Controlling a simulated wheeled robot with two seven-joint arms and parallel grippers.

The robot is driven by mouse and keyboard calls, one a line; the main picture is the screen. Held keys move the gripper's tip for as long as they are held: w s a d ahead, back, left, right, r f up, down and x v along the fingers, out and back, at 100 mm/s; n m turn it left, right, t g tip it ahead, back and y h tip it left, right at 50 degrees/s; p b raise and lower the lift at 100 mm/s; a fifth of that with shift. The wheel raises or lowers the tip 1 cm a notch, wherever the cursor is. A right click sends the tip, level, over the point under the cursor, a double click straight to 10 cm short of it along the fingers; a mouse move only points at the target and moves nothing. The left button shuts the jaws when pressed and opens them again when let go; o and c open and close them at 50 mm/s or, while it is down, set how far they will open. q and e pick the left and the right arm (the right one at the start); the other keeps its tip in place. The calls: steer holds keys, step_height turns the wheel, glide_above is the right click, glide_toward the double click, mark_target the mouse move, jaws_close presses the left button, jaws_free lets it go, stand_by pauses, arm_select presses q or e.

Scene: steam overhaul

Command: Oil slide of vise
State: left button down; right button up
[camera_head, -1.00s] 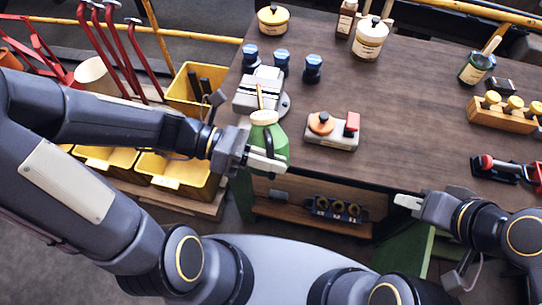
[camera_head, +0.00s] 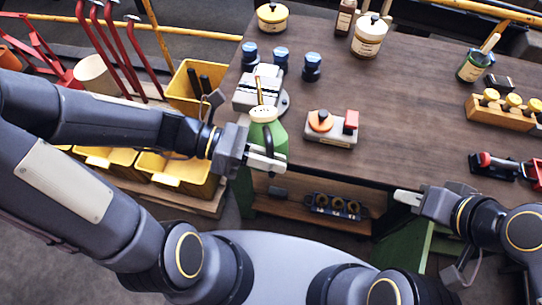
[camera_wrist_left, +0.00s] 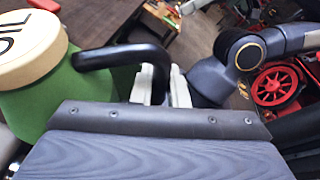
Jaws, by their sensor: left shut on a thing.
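The green oil can (camera_head: 278,141) with a cream lid and a thin brass spout is at the table's front left edge. My left gripper (camera_head: 262,161) is shut on its black handle. In the left wrist view the can (camera_wrist_left: 75,103) and its handle (camera_wrist_left: 125,53) show close up, with pale fingers (camera_wrist_left: 164,85) at the handle. The vise (camera_head: 259,90), silver-grey on a round base, stands just behind the can. The spout reaches up over the vise; whether it touches cannot be told. My right gripper (camera_head: 406,197) is empty near the table's front edge.
Several blue-capped jars (camera_head: 281,61) stand behind the vise. Yellow bins (camera_head: 187,88) are left of the table. The table's middle (camera_head: 400,110) is clear.

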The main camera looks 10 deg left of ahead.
mark_target(271, 152)
arm_select(q)
steer(key=shift+r+p, duration=1.4)
steer(key=shift+r, duration=0.25)
steer(key=shift+s+f+m, duration=0.1)
steer(key=shift+f+m, duration=0.2)
steer(key=shift+m, duration=0.1)
steer(key=shift+f+m+t+y+b, duration=0.35)
steer(key=shift+f+b, duration=0.35)
steer(key=shift+b, duration=0.25)
steer(key=shift+w+f+m+t+y+b, duration=0.25)
steer(key=shift+f+m+t+b, duration=0.2)
steer(key=shift+f+m+b, duration=0.4)
steer(key=shift+b, duration=0.3)
